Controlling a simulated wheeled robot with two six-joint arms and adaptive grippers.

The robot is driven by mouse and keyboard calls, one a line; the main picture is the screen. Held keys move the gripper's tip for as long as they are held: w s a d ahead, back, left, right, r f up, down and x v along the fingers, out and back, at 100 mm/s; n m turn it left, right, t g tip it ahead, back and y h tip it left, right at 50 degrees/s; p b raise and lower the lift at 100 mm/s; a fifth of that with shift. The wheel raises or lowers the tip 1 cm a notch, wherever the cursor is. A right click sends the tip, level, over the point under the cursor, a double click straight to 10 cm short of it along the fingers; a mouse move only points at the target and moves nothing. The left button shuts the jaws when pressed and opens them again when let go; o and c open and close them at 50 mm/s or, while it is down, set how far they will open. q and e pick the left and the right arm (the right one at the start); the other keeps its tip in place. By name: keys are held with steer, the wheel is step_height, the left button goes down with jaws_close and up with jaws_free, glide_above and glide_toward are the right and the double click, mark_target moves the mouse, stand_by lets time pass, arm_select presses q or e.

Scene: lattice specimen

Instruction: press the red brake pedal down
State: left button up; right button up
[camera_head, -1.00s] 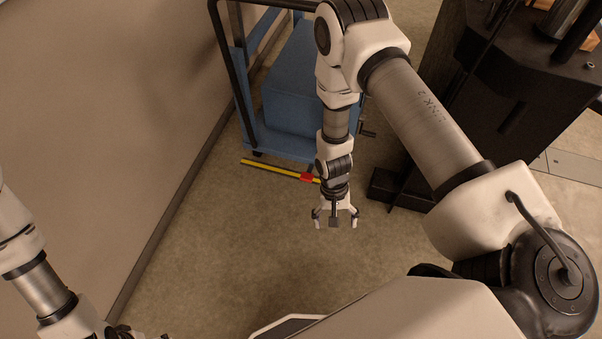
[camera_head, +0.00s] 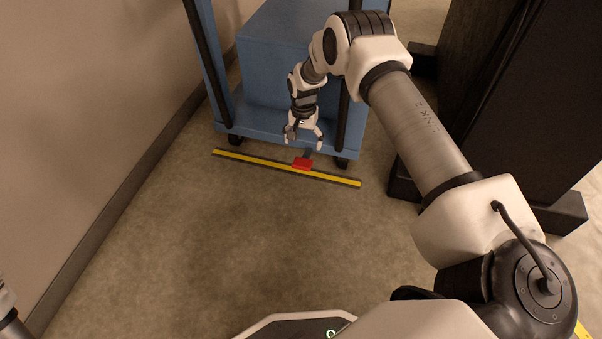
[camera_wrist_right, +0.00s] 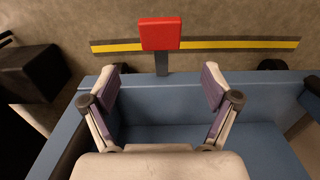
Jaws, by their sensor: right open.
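The red brake pedal (camera_head: 302,164) sticks out from the front lower edge of the blue cart (camera_head: 232,117), above the yellow floor strip. In the right wrist view the red pedal (camera_wrist_right: 160,34) is at the top centre, on a dark stem, beyond the fingertips. My right gripper (camera_head: 302,142) is open and empty over the cart's front edge, just behind the pedal in the head view. Its two fingers (camera_wrist_right: 164,82) are spread apart in the wrist view, not visibly touching the pedal. Only a bit of my left arm shows at the lower left edge; its gripper is out of view.
A yellow and black strip (camera_head: 245,159) lies on the floor in front of the cart. A wall is at left and a large dark machine (camera_head: 475,90) at right. The floor in front is clear.

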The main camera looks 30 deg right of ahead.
mark_target(303, 162)
step_height(303, 162, down, 9)
steer(key=b, duration=0.4)
steer(key=shift+b, duration=0.35)
arm_select(q)
steer(key=f, duration=0.5)
steer(key=shift+w+f, duration=0.25)
steer(key=shift+f, duration=0.15)
arm_select(e)
steer(key=shift+r, duration=0.15)
jaws_close()
steer(key=shift+a+p, duration=0.1)
steer(key=shift+p, duration=0.7)
steer(key=shift+s+a+f+t+h+p, duration=0.2)
steer(key=shift+t+h+p, duration=0.25)
steer(key=shift+p, duration=0.55)
steer(key=shift+f+p, duration=0.3)
steer(key=shift+f, duration=0.35)
arm_select(q)
steer(key=shift+s+r+b, duration=0.2)
steer(key=shift+r+b, duration=0.2)
steer(key=shift+r, duration=1.25)
arm_select(e)
steer(key=shift+s+a+f, duration=0.1)
steer(key=shift+f, duration=0.75)
steer(key=shift+s+a+f, duration=0.1)
steer(key=shift+f, duration=0.75)
